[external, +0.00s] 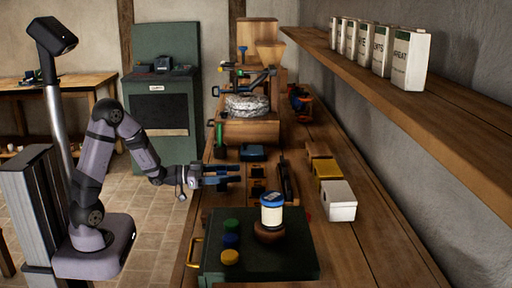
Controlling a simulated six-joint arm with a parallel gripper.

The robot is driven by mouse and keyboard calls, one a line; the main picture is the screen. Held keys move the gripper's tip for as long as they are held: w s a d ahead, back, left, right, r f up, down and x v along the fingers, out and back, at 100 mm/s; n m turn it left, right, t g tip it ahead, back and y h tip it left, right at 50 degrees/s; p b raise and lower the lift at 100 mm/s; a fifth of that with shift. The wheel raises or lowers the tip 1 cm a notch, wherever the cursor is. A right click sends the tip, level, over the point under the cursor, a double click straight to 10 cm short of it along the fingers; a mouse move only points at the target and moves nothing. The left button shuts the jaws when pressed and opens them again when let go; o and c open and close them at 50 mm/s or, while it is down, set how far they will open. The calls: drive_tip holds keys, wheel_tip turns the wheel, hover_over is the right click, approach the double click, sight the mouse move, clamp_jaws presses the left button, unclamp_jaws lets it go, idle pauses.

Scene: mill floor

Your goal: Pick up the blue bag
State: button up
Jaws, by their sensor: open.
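I cannot make out a clear blue bag in the external view. A small dark blue item (252,153) lies on the bench just beyond my gripper, too small to identify. My gripper (236,174) reaches in from the left over the wooden bench (345,262), its fingers pointing right. It is open, and I see nothing held between the fingers. It partly hides the bench behind it. A jar with a blue lid (271,212) stands nearer the camera than my gripper.
A dark green panel (295,262) with green, blue and yellow knobs is in front. A white bin (338,201) and yellow bin (326,169) stand right. A wooden mill (250,131) is behind. White labelled packages (409,60) line the shelf (440,110). Some bench space right is clear.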

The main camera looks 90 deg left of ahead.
drive_tip(key=shift+w, duration=0.35)
drive_tip(key=c, duration=1.2)
drive_tip(key=shift+r, duration=0.1)
wheel_tip(320, 180, up, 10)
drive_tip(key=shift+f+p, duration=0.1)
drive_tip(key=shift+p, duration=0.9)
